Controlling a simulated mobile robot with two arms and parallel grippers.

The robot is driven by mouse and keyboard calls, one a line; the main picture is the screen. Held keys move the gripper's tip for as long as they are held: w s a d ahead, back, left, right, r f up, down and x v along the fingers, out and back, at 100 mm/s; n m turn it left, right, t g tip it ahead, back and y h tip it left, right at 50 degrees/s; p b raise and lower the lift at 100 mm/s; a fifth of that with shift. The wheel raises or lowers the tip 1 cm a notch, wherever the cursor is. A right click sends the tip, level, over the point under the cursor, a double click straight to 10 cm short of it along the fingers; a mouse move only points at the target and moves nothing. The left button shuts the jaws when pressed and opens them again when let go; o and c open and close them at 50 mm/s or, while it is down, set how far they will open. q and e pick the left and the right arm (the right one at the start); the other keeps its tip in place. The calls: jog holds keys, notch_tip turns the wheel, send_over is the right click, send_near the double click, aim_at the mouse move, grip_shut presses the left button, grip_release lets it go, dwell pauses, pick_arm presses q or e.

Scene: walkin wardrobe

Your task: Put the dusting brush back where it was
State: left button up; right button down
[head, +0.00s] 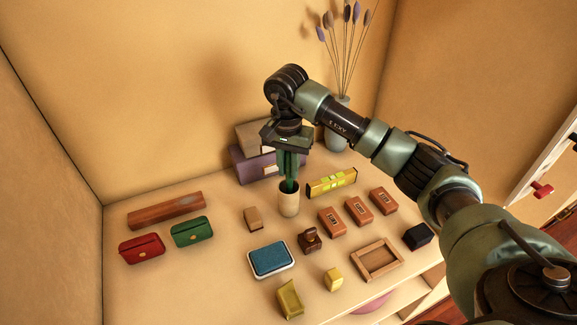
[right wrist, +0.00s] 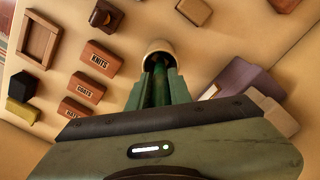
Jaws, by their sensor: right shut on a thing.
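My right gripper (head: 290,176) points down over a beige cup (head: 289,203) that stands upright on the shelf top. Its green fingers are shut on a slim green thing, apparently the dusting brush (head: 289,186), whose lower end is at the cup's mouth. Most of the brush is hidden by the fingers and the cup, so I cannot tell how deep it sits. The right wrist view shows the cup (right wrist: 160,49) just beyond the fingertips of the gripper (right wrist: 159,80). My left gripper is not in view.
Labelled brown blocks (head: 358,211), a stamp (head: 310,239) and a blue pad (head: 270,259) lie in front.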

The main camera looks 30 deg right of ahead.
jog(key=shift+f, duration=0.15)
jog(key=c, duration=1.3)
grip_release()
notch_tip(320, 180, up, 8)
jog(key=b, duration=0.3)
jog(key=shift+a+f, duration=0.1)
jog(key=shift+f, duration=0.1)
jog(key=shift+a+r, duration=0.1)
jog(key=shift+r, duration=2.25)
